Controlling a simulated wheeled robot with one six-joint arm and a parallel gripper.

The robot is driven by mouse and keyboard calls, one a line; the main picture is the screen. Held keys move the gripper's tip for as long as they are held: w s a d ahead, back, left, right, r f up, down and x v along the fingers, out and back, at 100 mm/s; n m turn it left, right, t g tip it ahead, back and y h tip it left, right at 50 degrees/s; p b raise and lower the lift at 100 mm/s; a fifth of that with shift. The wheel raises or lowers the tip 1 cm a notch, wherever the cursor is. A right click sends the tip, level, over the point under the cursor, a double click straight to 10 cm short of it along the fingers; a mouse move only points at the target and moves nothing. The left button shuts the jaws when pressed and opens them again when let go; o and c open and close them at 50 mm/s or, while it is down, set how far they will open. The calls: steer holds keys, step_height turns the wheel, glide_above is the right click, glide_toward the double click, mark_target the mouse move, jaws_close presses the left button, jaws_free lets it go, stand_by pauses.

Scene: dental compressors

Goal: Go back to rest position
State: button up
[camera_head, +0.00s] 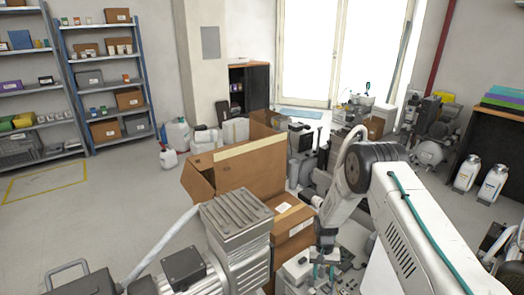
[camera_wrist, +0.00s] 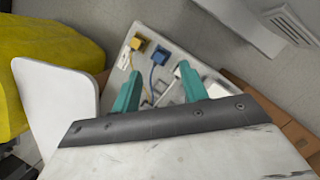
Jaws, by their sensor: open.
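My gripper (camera_wrist: 160,92) shows in the wrist view with two teal fingers spread apart and nothing between them. Beyond the fingers is a light grey panel (camera_wrist: 178,50) with a blue connector, a yellow connector and thin cables. In the head view my gripper (camera_head: 322,270) points down at the lower middle, over grey equipment. My white arm with a teal cable fills the lower right. How far the fingertips are from the panel is hard to tell.
A grey ribbed compressor (camera_head: 238,222) stands close at the front. An open cardboard box (camera_head: 240,168) is behind it, with a closed box (camera_head: 293,232) beside it. Shelves (camera_head: 105,75) line the left wall. A dark bench (camera_head: 490,150) stands right.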

steer(key=s+r+n, duration=0.1)
steer(key=s+r, duration=0.3)
steer(key=r, duration=0.7)
steer(key=s+d+r, duration=0.1)
steer(key=s+r, duration=0.3)
steer(key=r, duration=0.8)
steer(key=s+r+n, duration=0.1)
steer(key=s+r, duration=0.3)
steer(key=r, duration=0.7)
steer(key=s+r+t, duration=0.2)
steer(key=s+r, duration=0.8)
steer(key=s, duration=0.3)
steer(key=s+d+r+t, duration=0.1)
steer(key=s+r+t, duration=0.2)
steer(key=s+r, duration=0.7)
steer(key=s, duration=0.4)
steer(key=shift+d+r, duration=0.3)
steer(key=shift+r, duration=0.1)
